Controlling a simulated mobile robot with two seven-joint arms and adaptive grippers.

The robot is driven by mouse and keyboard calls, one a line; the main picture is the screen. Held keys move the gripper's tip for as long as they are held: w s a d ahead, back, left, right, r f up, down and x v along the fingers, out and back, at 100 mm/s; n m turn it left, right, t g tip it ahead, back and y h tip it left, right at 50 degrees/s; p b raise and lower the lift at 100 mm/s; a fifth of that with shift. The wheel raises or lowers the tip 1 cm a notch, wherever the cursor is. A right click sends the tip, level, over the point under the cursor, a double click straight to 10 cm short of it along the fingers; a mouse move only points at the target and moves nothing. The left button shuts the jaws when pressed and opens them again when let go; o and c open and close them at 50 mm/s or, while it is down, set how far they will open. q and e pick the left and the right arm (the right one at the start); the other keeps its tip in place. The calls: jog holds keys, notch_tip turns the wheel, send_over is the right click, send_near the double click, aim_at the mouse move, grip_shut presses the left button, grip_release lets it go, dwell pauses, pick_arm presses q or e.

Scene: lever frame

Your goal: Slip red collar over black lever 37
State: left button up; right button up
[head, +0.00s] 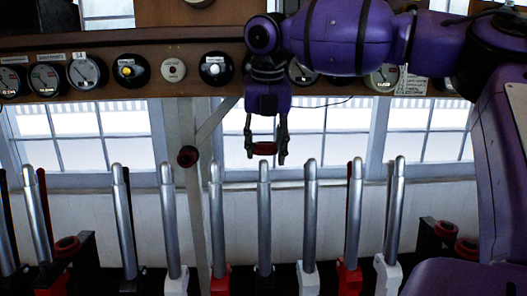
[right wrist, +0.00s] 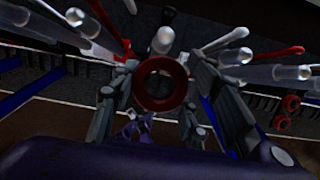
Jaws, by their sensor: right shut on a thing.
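My right gripper (head: 265,150) points down and is shut on the red collar (head: 263,148). It holds the collar above the row of levers, roughly over a silver-handled lever with a black base (head: 264,225). The collar looks apart from the lever's rounded top. No number 37 is readable on it. In the right wrist view, the collar (right wrist: 160,105) is an open ring between the fingers, and a lever tip (right wrist: 163,40) shows just above the ring in the picture, outside its hole. My left gripper is not in view.
Neighbouring levers, with a red base (head: 219,280) on the left and a white base (head: 308,280) on the right, stand close by. More red collars (head: 446,230) sit at the right and one (head: 67,246) at the left. An instrument shelf (head: 215,40) runs behind.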

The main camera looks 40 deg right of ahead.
aim_at(264, 161)
jog(key=shift+w+d+f+b, duration=0.45)
jog(key=shift+w+d, duration=0.15)
jog(key=shift+w, duration=0.1)
jog(key=shift+w+d+f+b, duration=0.2)
jog(key=shift+w+d+b, duration=0.15)
jog(key=shift+w+d, duration=0.2)
jog(key=shift+w+d+f+b, duration=0.2)
jog(key=shift+w+d+b, duration=0.2)
jog(key=shift+w, duration=0.25)
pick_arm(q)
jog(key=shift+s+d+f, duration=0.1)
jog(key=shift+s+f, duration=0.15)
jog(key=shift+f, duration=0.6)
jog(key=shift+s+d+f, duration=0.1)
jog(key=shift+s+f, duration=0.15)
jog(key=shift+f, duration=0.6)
pick_arm(e)
jog(key=shift+w+d, duration=0.45)
jog(key=shift+w, duration=0.05)
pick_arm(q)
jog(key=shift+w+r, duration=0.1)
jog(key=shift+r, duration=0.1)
pick_arm(e)
jog(key=shift+f, duration=0.2)
